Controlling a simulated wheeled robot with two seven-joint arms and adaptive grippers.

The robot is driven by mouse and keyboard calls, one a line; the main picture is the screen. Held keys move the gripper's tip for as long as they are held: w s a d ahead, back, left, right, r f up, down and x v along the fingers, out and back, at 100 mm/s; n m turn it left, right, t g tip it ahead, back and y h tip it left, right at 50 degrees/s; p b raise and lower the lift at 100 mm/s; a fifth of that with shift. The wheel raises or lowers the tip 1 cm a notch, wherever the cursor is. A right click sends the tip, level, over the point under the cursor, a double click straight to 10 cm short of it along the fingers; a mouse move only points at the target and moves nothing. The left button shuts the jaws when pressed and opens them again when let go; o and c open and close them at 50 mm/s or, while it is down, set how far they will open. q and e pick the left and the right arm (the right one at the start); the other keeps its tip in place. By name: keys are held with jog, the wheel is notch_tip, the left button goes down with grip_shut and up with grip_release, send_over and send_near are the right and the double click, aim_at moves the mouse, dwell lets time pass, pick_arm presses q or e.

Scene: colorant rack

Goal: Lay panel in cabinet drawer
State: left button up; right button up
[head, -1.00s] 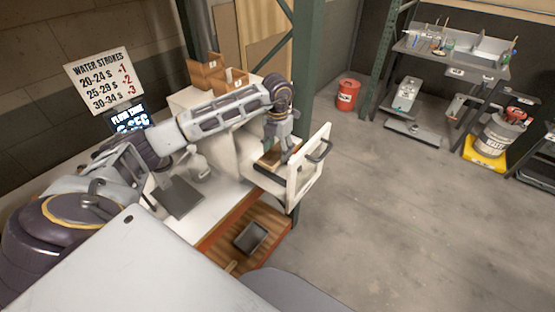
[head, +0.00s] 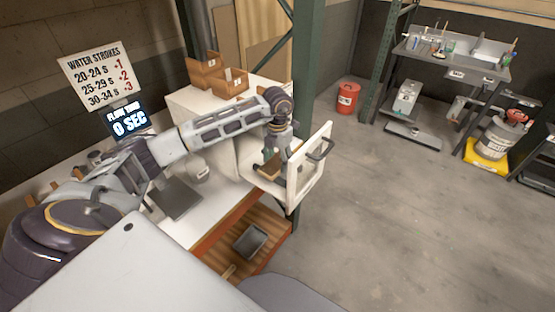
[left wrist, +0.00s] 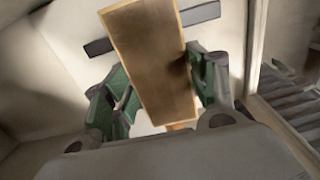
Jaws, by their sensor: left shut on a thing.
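A brown wooden panel (left wrist: 150,60) is held between the green-padded fingers of my left gripper (left wrist: 165,88) in the left wrist view. In the head view the panel (head: 270,166) shows beneath my left gripper (head: 268,160), inside the open white cabinet drawer (head: 308,168). The drawer is pulled out from the white cabinet (head: 185,100), with a dark handle on its front. The left wrist view shows pale drawer walls around the panel. Whether the panel touches the drawer floor I cannot tell. My right gripper is not in view.
Wooden boxes (head: 205,75) stand on the cabinet. A green post (head: 306,75) rises close behind the drawer. A white bench (head: 225,208) with a grey plate (head: 177,198) lies in front, and a dark tray (head: 251,238) sits on the shelf below. Open floor lies to the right.

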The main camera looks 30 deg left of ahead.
aim_at(278, 162)
pick_arm(q)
jog(key=shift+f, duration=0.15)
jog(key=o, duration=1)
jog(key=shift+o, duration=0.2)
notch_tip(278, 162, up, 12)
jog(key=p, duration=0.6)
jog(key=shift+r+p, duration=0.2)
jog(key=shift+p, duration=0.2)
